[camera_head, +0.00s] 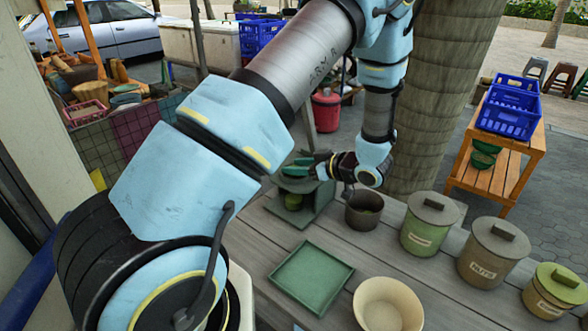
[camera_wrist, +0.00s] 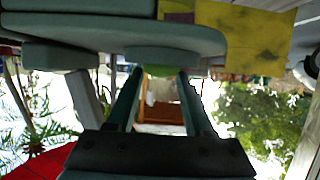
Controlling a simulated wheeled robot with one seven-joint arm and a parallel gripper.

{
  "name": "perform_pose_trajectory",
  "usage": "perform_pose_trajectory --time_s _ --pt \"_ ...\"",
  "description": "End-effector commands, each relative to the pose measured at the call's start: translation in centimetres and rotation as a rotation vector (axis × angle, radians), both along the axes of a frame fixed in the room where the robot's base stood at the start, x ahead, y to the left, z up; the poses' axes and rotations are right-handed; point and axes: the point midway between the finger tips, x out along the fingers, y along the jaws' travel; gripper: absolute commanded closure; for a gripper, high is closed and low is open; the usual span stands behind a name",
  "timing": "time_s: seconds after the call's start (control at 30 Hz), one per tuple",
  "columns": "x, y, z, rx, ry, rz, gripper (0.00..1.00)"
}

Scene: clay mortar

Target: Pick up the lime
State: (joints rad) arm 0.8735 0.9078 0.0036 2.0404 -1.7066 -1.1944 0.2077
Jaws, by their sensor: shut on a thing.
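The lime (camera_wrist: 160,71) shows in the wrist view as a small yellow-green patch between the far ends of my fingers, partly covered by a grey-green rounded slab. My gripper (camera_wrist: 160,82) is shut on it, one finger on each side.
A green square tray (camera_head: 312,279), a cream bowl (camera_head: 388,305), a dark brown pot (camera_head: 363,210) and lidded canisters (camera_head: 428,225) stand on the grey plank table (camera_head: 258,247). A tree trunk (camera_head: 438,100) rises behind.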

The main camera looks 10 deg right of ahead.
Motion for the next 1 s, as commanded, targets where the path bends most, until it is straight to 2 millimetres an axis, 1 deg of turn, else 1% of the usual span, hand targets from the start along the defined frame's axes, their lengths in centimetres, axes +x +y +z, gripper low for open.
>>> perform_pose_trajectory --time_s 0.23,0.37,0.47,0.57,0.7,0.8,0.9,1.0 --pt "0.0 0.0 0.2 -0.001 -0.001 0.0 1.0" --pt "0.1 0.0 0.8 -0.002 -0.002 0.0 1.0" --pt "0.0 0.0 1.9 -0.003 -0.003 0.001 1.0" --pt "0.1 0.0 3.4 -0.005 -0.003 0.001 1.0" --pt "0.1 0.0 6.1 -0.005 -0.005 0.001 1.0" --pt "0.0 0.0 7.6 -0.003 -0.003 0.001 1.0" --pt "0.0 0.0 8.9 -0.002 -0.001 0.0 1.0" --pt "0.0 0.0 9.6 -0.002 0.0 -0.001 1.0"
